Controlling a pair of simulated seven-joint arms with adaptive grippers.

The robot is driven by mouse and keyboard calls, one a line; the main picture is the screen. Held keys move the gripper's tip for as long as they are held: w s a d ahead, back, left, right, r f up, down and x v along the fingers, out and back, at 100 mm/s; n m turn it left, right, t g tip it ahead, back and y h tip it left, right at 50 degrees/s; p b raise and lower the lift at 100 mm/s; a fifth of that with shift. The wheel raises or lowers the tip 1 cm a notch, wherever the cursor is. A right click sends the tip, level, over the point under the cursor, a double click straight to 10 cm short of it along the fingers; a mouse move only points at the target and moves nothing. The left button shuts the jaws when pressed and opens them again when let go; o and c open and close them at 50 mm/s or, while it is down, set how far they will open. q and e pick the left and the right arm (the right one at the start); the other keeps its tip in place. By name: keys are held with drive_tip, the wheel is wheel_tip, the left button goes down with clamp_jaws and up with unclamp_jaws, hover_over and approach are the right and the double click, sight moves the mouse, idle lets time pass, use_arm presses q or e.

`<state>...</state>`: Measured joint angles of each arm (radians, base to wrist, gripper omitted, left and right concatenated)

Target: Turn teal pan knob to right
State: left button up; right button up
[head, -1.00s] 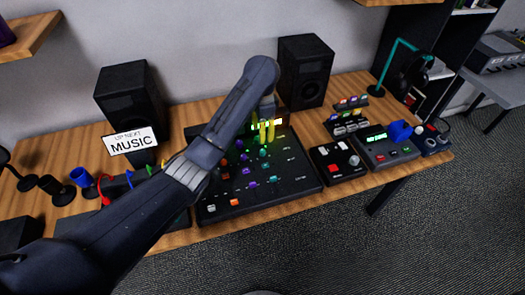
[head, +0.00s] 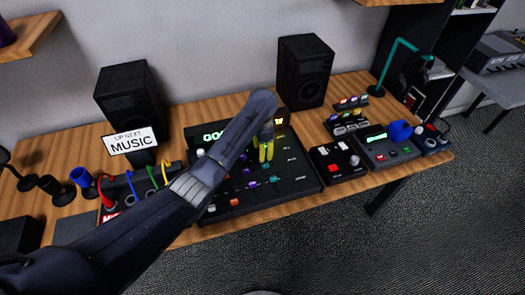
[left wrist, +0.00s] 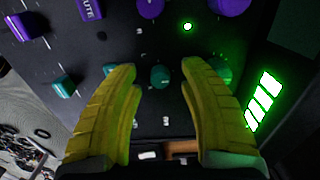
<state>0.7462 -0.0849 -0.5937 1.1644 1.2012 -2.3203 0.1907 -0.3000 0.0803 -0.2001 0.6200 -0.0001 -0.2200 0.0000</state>
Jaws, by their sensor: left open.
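The black mixer console (head: 305,178) stands in the middle of the desk, with rows of coloured knobs. My left gripper (head: 265,153) hangs over its upper middle, yellow fingers pointing down. In the left wrist view my left gripper (left wrist: 159,68) is open, and a teal knob (left wrist: 160,76) shows between its two fingertips with gaps on both sides. Another teal knob (left wrist: 62,85) lies further left. I cannot read the knob's pointer direction or confirm its label. My left arm hides the console's left middle in the head view. My right gripper is not in view.
Black speakers (head: 306,70) and (head: 130,97) stand behind the console. A small red-and-black control box (head: 338,162) and a grey box with a green display (head: 385,148) sit to its right. A MUSIC sign (head: 131,142) and blue cup (head: 82,177) are at left.

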use_arm(q)
drive_tip(key=shift+f, duration=0.2)
drive_tip(key=shift+c, duration=0.5)
clamp_jaws()
